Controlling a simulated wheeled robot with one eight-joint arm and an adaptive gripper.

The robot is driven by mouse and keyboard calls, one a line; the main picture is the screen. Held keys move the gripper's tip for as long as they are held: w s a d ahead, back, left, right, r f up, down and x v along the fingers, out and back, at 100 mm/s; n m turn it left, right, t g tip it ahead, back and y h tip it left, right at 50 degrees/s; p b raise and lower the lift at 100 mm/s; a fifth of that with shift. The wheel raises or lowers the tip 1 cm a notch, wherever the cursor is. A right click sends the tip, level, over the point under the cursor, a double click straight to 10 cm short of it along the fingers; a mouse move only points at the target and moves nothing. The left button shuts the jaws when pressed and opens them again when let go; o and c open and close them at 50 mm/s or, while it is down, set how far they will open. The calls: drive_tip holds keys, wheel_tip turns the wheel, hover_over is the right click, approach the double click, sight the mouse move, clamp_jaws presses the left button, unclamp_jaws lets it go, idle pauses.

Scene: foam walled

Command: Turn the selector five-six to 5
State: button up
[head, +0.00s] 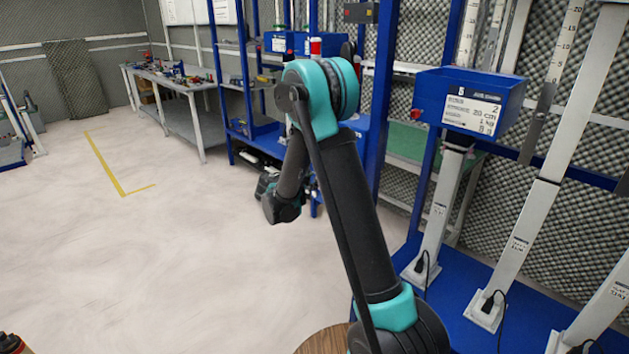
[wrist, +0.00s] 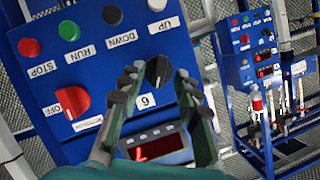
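In the wrist view a black selector knob (wrist: 158,70) sits on a blue control panel (wrist: 95,92), beside a white label reading 6 (wrist: 146,100). A 5 label is not visible, and I cannot tell exactly where the knob's mark points. My gripper (wrist: 159,80) is open, with one finger on each side of the knob. Gaps seem to show between the fingers and the knob. In the head view my arm fills the middle, and the gripper and the selector cannot be made out.
The panel also carries a red OFF knob (wrist: 70,102), a red STOP button (wrist: 29,47), a green RUN button (wrist: 69,30), a black DOWN button (wrist: 112,14) and a white UP button (wrist: 157,4). A lit red display (wrist: 155,146) lies between the fingers. Open floor (head: 170,260) spreads left.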

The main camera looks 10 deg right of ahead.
drive_tip(key=shift+x, duration=1.1)
clamp_jaws()
